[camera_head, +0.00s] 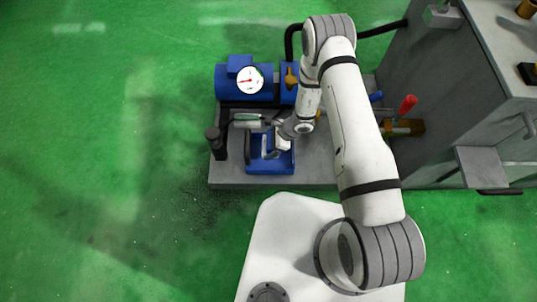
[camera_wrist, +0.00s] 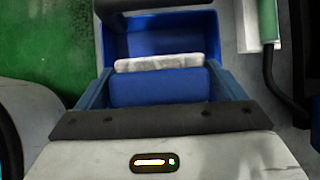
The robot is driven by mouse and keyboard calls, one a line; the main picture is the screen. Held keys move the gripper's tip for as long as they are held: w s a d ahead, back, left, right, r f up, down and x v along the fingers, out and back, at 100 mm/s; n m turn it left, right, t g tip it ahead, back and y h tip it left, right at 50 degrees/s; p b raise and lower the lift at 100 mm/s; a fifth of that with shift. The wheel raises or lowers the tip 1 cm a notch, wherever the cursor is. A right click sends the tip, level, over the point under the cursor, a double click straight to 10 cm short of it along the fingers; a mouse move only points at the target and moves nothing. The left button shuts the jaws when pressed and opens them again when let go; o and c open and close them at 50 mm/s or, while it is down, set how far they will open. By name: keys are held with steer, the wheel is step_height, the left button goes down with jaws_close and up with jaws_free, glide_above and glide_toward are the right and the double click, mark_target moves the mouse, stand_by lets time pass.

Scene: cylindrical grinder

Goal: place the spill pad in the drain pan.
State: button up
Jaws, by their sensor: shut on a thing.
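The blue drain pan (camera_head: 284,167) sits on the grey base plate, and its inside fills the upper middle of the wrist view (camera_wrist: 180,38). My gripper (camera_wrist: 160,76) is shut on the spill pad (camera_wrist: 160,62), a thin pale strip seen edge-on between the fingertips. The pad is over the pan opening. Whether it touches the pan floor cannot be told. In the head view my gripper (camera_head: 269,149) reaches into the pan area from the upper right, and the pad is too small to make out there.
A blue motor or pump with a round gauge (camera_head: 249,80) stands behind the pan. A dark upright cylinder (camera_head: 216,143) stands at the pan's left. A green-and-white item (camera_head: 246,120) lies behind it. The grey machine (camera_head: 440,90) bounds the right. Green floor is open at left.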

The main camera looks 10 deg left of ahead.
step_height(320, 180, down, 8)
steer(key=b, duration=0.2)
steer(key=shift+b, duration=0.35)
steer(key=shift+f, duration=0.15)
steer(key=shift+f, duration=0.15)
steer(key=o, duration=0.7)
